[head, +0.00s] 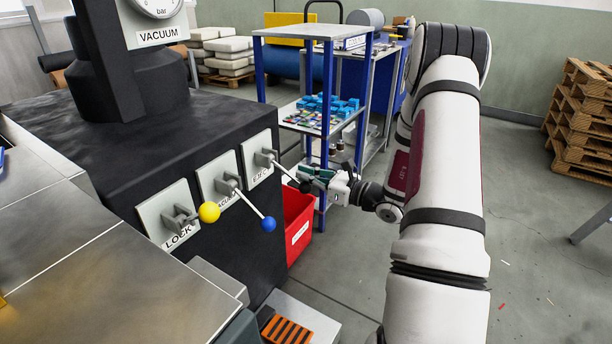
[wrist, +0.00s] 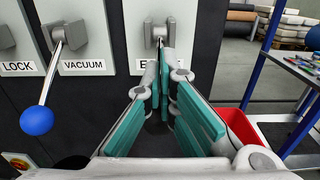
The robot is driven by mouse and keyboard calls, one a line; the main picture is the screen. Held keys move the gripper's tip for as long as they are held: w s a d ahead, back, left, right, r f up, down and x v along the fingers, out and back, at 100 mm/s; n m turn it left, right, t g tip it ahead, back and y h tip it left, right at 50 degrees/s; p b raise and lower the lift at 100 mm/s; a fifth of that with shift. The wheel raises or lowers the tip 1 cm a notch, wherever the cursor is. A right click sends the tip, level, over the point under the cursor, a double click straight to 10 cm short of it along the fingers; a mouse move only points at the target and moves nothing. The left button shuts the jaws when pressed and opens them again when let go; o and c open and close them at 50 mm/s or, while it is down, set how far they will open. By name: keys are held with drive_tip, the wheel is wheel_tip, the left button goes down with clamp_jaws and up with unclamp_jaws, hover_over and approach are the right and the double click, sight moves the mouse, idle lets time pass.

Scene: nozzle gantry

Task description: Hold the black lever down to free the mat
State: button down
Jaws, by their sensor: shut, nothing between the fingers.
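The black lever (head: 285,171) sits on the plate labelled EJECT, the farthest of three on the dark machine side. Its rod slopes down and outward to a black knob (head: 305,187). My gripper (head: 312,180) is at that knob, with its teal fingers shut and nothing held between them. In the wrist view the fingertips (wrist: 164,80) lie just below the lever's mount (wrist: 159,32) and hide the knob. I cannot tell whether they touch the knob. I cannot make out the mat in either view.
The yellow-knobbed LOCK lever (head: 209,212) and blue-knobbed VACUUM lever (head: 268,224) stand left of the black one. A red bin (head: 300,238) is below my gripper. A blue-posted shelf (head: 260,70) stands behind it. Open floor lies right of my arm.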

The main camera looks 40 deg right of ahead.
drive_tip(key=shift+s, duration=0.1)
drive_tip(key=p+v, duration=0.1)
drive_tip(key=v, duration=0.8)
drive_tip(key=shift+s+d, duration=0.15)
drive_tip(key=shift+s, duration=0.2)
idle(0.3)
idle(0.4)
